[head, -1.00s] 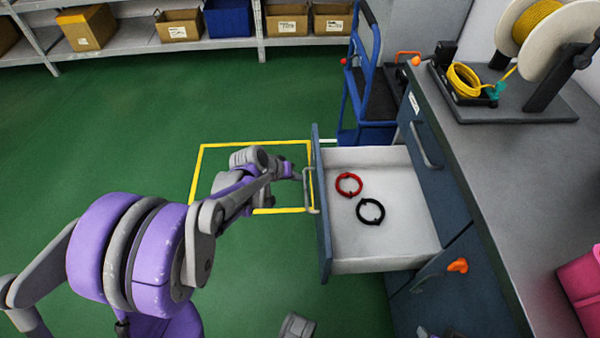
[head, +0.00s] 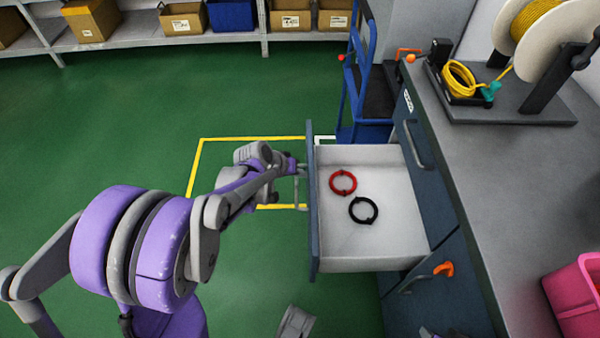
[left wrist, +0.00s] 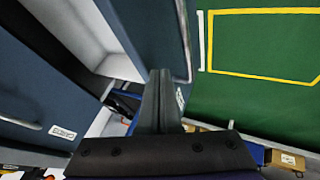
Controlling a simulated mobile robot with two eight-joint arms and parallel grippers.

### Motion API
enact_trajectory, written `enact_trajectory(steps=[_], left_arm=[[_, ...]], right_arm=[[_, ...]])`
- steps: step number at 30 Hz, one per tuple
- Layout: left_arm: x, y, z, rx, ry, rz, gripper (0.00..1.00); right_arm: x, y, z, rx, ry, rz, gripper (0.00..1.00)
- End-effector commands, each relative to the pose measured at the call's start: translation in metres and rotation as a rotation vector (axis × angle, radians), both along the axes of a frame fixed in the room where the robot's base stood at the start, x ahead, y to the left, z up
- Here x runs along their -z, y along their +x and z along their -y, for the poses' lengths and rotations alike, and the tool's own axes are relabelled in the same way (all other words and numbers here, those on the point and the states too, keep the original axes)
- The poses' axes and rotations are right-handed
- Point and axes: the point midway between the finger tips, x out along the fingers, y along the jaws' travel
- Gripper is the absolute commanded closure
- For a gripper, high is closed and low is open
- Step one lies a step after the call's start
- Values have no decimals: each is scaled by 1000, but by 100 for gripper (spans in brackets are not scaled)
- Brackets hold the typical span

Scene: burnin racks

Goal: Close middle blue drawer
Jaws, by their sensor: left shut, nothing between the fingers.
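The blue drawer (head: 313,225) stands pulled out from the blue cabinet under the counter. Its white inside holds a red ring (head: 343,182) and a black ring (head: 363,210). My left gripper (head: 298,166) is at the outer side of the drawer front, near its upper end and the bar handle (head: 297,188). In the left wrist view, the left fingers (left wrist: 160,100) are shut with nothing between them, close to the drawer front (left wrist: 140,25). I cannot tell whether they touch it.
The grey counter (head: 465,190) carries a cable spool (head: 522,30) and a pink bin (head: 575,300). An orange item (head: 443,268) shows on the cabinet below the drawer. A blue cart (head: 368,95) stands behind the drawer. Green floor lies open to the left.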

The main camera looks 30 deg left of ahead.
Motion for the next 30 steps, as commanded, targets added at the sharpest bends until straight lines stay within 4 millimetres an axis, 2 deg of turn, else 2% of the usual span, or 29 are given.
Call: enact_trajectory(steps=[4,8,24,30], left_arm=[[0,5,9,2,0,0,100],[0,16,27,5,-1,1,100],[0,89,148,7,-1,1,100],[0,112,185,5,-1,0,100]], right_arm=[[0,0,0,0,0,0,55],[0,0,0,0,0,0,55],[3,0,0,0,0,-1,55],[3,0,0,0,0,-1,55]])
